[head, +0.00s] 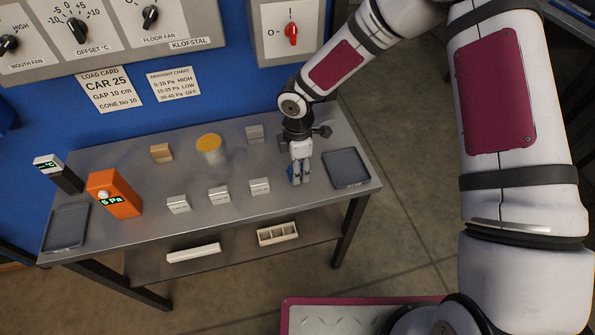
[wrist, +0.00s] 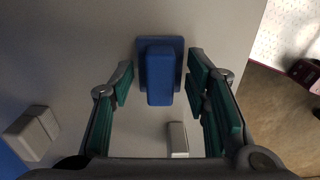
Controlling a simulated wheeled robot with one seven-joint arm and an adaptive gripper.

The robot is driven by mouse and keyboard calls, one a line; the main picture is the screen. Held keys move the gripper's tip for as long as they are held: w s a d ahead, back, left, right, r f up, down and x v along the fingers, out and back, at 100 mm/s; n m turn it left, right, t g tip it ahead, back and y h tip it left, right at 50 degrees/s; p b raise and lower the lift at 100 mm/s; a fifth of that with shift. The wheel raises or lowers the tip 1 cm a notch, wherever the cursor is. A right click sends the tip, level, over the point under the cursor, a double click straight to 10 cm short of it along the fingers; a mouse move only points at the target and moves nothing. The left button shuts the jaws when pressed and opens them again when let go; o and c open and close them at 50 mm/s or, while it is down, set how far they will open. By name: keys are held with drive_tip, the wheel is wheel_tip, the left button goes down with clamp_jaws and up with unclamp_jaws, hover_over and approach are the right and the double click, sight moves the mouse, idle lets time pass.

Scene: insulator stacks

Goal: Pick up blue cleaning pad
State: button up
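The blue cleaning pad (wrist: 160,78) lies on the grey table, with a wider base and a raised narrower block on top. In the wrist view it sits between the tips of my gripper (wrist: 161,84). The two green-lined fingers are apart, with a gap on each side of the raised block. In the head view my gripper (head: 299,178) points down at the right part of the table, left of a dark tray. There the pad is mostly hidden by the gripper, with only a little blue showing.
The dark tray (head: 346,168) is close on the right. White labelled blocks (head: 259,187) stand to the left, and a grey block (head: 255,133) stands behind. An orange meter (head: 113,194) and a yellow-topped jar (head: 209,147) are farther left. The blue wall panel rises behind.

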clamp_jaws()
drive_tip(key=shift+r, duration=0.1)
drive_tip(key=shift+r, duration=0.5)
wheel_tip(320, 180, up, 2)
drive_tip(key=shift+w+r+b, duration=0.1)
drive_tip(key=shift+b, duration=0.25)
drive_tip(key=shift+s+r, duration=0.15)
drive_tip(key=shift+s, duration=0.65)
drive_tip(key=s+r+b, duration=0.1)
drive_tip(key=s, duration=1.3)
drive_tip(key=shift+s+d+r, duration=0.15)
drive_tip(key=shift+s, duration=0.15)
